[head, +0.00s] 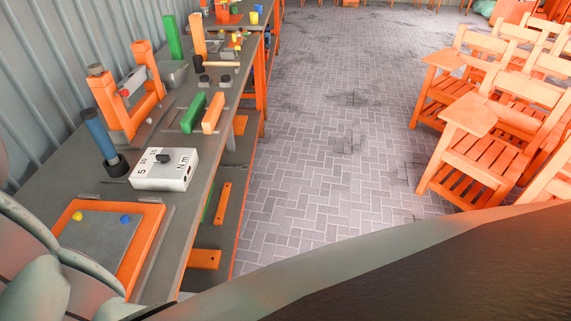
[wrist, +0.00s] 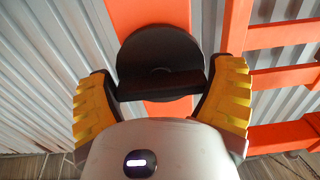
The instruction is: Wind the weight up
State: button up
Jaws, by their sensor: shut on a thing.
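In the wrist view, my gripper (wrist: 160,88) has its yellow fingers on either side of a black round knob (wrist: 159,50). The knob has a raised bar across it, and the dark finger pads are shut on the ends of this bar. The knob sits in front of an upright orange post (wrist: 150,14). No weight or cord can be made out in either view. The head view does not show my gripper or this knob.
In the head view, a grey workbench (head: 158,215) runs along the left wall. It holds an orange frame (head: 111,109), a white dial box (head: 164,170) and an orange-edged board (head: 148,232). Orange chairs (head: 490,150) stand at right. Paved floor (head: 330,150) between is clear.

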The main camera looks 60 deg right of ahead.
jog(key=o, duration=0.9)
jog(key=shift+r, duration=0.1)
jog(key=shift+r, duration=4.9)
